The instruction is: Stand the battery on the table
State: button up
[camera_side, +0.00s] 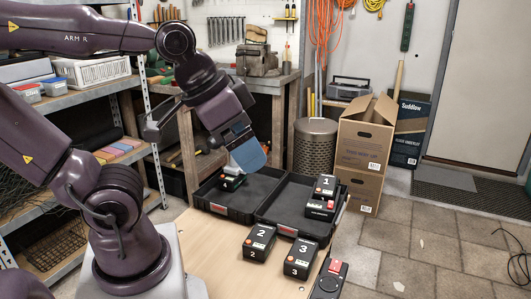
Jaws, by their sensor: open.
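Black batteries labelled 2 (258,242) and 3 (300,258) rest on the wooden table (205,245) in front of an open black case (290,231). A black battery labelled 1 (325,186) is at the right side of the case, above a black and red item (318,208). My gripper (247,160) is open just above and to the right of this item. Its blue-grey end partly overlaps the item, and the gap between the fingers is hard to see.
A black device with a red part (328,279) sits at the table's front right. Shelves (92,70) stand at left. The table's front left is clear.

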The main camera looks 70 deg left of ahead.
dwell(0.3)
jog(key=n+g+y, duration=0.3)
jog(key=n+y, duration=0.1)
jog(key=n, duration=0.6)
send_near(327, 181)
jog(key=shift+h, duration=0.3)
jog(key=x, duration=1)
jog(key=shift+s+a, duration=0.1)
jog(key=shift+a, duration=0.15)
jog(key=shift+r, duration=0.1)
jog(key=c, duration=1.4)
